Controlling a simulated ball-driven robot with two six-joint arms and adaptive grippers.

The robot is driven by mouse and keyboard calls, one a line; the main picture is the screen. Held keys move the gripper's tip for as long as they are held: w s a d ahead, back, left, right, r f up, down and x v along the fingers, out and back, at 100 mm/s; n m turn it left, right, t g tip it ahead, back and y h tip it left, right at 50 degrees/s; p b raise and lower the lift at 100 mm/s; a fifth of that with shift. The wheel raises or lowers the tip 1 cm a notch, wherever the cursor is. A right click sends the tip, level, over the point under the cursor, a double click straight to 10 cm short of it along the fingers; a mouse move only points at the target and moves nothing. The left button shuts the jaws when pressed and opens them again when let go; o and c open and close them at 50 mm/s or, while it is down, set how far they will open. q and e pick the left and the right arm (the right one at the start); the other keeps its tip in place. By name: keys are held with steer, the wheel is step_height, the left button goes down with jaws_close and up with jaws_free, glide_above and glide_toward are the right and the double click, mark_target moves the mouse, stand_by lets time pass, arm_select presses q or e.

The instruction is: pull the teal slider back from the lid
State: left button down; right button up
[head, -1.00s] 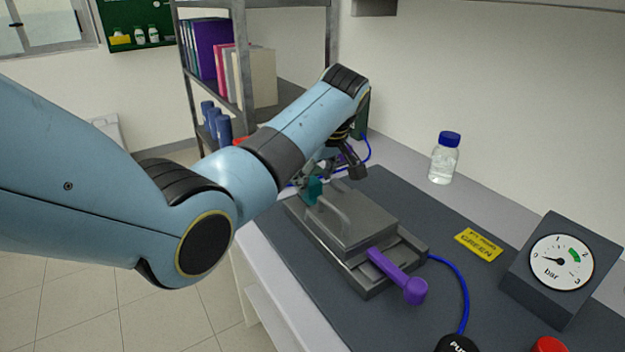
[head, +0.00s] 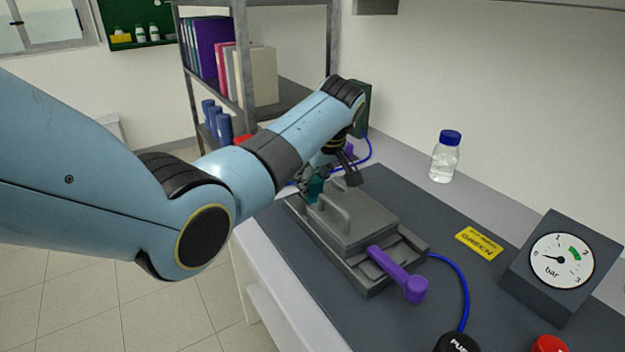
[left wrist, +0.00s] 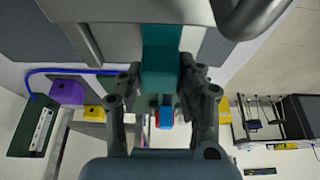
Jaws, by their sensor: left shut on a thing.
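The teal slider (head: 315,189) is at the far left end of the grey lid (head: 372,222), which has a raised handle (head: 332,213). In the left wrist view the slider (left wrist: 161,62) runs up against the lid's grey edge. My left gripper (left wrist: 160,88) is shut on the teal slider, a finger on each side of it. In the head view this gripper (head: 322,180) is partly hidden by my own wrist. I cannot tell whether the slider still overlaps the lid. My right gripper is not in view.
A purple lever (head: 398,274) sticks out at the rig's near end. A blue hose (head: 465,290) runs near a black push button (head: 458,343).

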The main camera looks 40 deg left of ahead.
mark_target(317, 182)
arm_select(q)
steer(key=shift+w+a+r, duration=0.1)
steer(key=shift+w+a, duration=0.2)
steer(key=shift+a, duration=0.4)
steer(key=shift+w+a, duration=0.25)
steer(key=shift+a, duration=0.4)
steer(key=c, duration=1.2)
jaws_free()
steer(key=o, duration=0.3)
steer(key=shift+a, duration=0.1)
steer(key=shift+d+r, duration=0.3)
steer(key=shift+r, duration=0.05)
steer(key=v, duration=1.1)
steer(key=shift+s+d, duration=0.1)
